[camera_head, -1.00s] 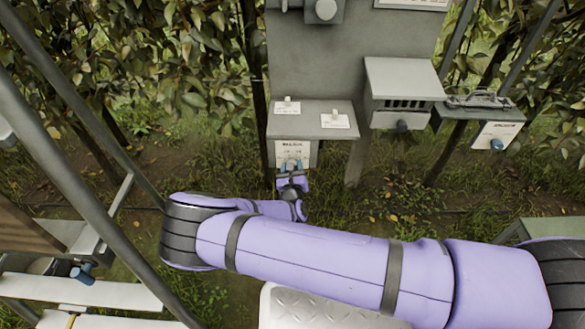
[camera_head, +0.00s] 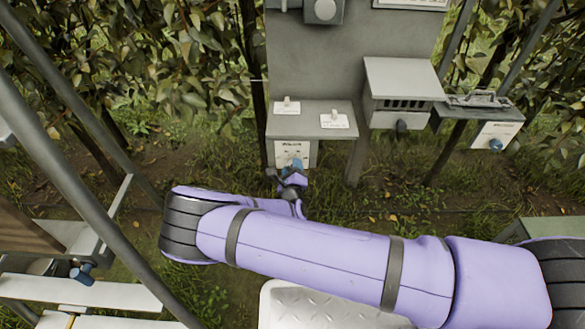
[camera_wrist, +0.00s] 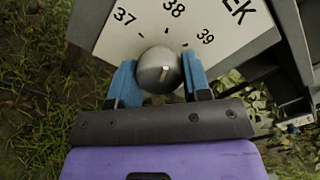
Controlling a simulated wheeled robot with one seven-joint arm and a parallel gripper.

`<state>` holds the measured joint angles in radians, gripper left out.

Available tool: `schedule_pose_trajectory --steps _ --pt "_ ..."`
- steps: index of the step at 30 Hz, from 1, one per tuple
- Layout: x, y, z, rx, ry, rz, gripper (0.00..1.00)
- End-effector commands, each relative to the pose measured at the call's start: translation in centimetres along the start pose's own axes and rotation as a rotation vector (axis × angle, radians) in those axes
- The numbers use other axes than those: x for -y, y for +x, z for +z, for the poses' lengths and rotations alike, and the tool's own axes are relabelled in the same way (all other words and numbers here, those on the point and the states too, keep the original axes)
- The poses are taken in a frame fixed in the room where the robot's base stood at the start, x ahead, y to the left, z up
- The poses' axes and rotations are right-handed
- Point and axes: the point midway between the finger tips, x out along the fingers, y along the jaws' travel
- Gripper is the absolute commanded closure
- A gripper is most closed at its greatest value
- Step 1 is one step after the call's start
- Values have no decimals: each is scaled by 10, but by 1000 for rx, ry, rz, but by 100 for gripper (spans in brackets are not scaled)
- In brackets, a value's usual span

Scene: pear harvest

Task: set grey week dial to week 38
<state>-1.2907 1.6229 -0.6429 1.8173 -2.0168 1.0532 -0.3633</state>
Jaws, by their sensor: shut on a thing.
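The grey week dial (camera_wrist: 153,72) is a round knob on a white plate (camera_wrist: 120,42) printed 37, 38 and 39, with "EK" showing at right. A pale line on the knob points up and slightly right, roughly toward the 38 mark; I cannot tell if it is exactly on it. My gripper (camera_wrist: 158,76) is shut on the knob, one blue finger on each side. In the head view my gripper (camera_head: 292,167) is at the front plate (camera_head: 307,150) of the grey box under the left shelf and hides the dial.
A grey shelf (camera_head: 313,112) with two small labelled items is above the dial. A louvred box (camera_head: 400,90) with a dark knob (camera_head: 402,126) is to the right. Farther right is a white panel with a blue knob (camera_head: 496,144). A metal post (camera_head: 70,180) crosses the left.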

Motion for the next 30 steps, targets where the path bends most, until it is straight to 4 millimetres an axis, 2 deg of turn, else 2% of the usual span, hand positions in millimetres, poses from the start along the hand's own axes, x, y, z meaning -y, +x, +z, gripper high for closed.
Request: schedule_pose_trajectory --steps 13,14,16,17,26,30 --pt "0 0 1 1 -9 1 80" --pt "0 0 1 1 -9 1 51" --pt "0 0 1 1 -9 1 35" --pt "0 0 1 1 -9 1 31" --pt "0 -2 0 1 -9 1 31" --pt "-1 -14 1 0 -9 2 31"
